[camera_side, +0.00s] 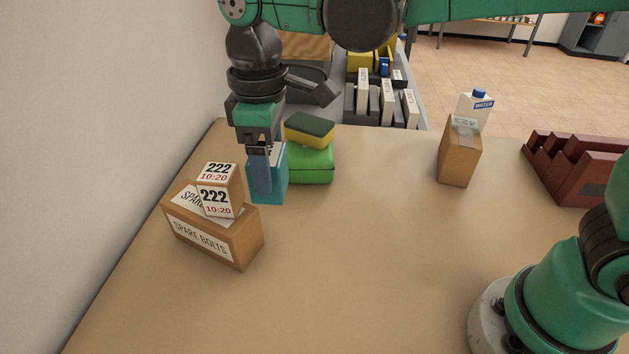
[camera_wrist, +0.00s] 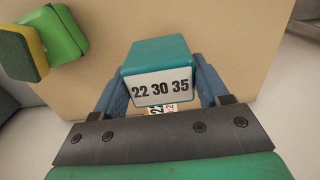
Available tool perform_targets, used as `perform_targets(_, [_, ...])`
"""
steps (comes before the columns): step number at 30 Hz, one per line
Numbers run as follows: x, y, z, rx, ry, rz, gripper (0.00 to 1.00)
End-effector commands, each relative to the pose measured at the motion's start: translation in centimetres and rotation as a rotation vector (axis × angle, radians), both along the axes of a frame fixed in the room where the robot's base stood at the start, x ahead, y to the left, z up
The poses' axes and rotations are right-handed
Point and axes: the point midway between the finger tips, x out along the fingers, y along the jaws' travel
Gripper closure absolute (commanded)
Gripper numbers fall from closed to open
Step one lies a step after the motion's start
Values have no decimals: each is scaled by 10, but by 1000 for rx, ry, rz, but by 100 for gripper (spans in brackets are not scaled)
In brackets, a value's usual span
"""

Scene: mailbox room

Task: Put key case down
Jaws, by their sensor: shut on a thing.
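The key case looks to be the teal box (camera_wrist: 155,53) with a white label reading "22 30 35". My gripper (camera_wrist: 160,92) is shut on it, one blue finger on each side. In the side view my gripper (camera_side: 262,170) points down over the far left of the table, and the teal box (camera_side: 276,185) shows partly behind its finger. The box is upright, at or close to the table top; I cannot tell whether it touches.
A cardboard box marked "SPARE BOLTS" (camera_side: 215,232) with a smaller "222" box (camera_side: 220,190) on it stands just left. A green box (camera_side: 312,165) under a sponge (camera_side: 309,130) stands close right. A cardboard carton (camera_side: 459,155) and a dark red rack (camera_side: 575,170) stand farther right. The table middle (camera_side: 370,240) is clear.

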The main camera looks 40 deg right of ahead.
Motion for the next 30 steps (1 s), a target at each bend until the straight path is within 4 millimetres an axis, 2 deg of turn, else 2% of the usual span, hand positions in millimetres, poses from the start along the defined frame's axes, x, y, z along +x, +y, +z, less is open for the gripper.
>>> perform_targets(1, [-5, 19, -4, 0, 0, 55, 89])
perform_targets(4, [-16, 46, -11, 0, 0, 137, 89])
perform_targets(7, [-17, 72, -16, 0, 0, 166, 89])
perform_targets(11, [-9, 95, -19, 0, 0, 119, 89])
perform_targets(18, [-4, 153, -37, 0, 0, 27, 89])
perform_targets(24, [-6, 177, -48, 0, 0, -19, 89])
perform_targets(30, [-7, 181, -80, 0, 0, -29, 89])
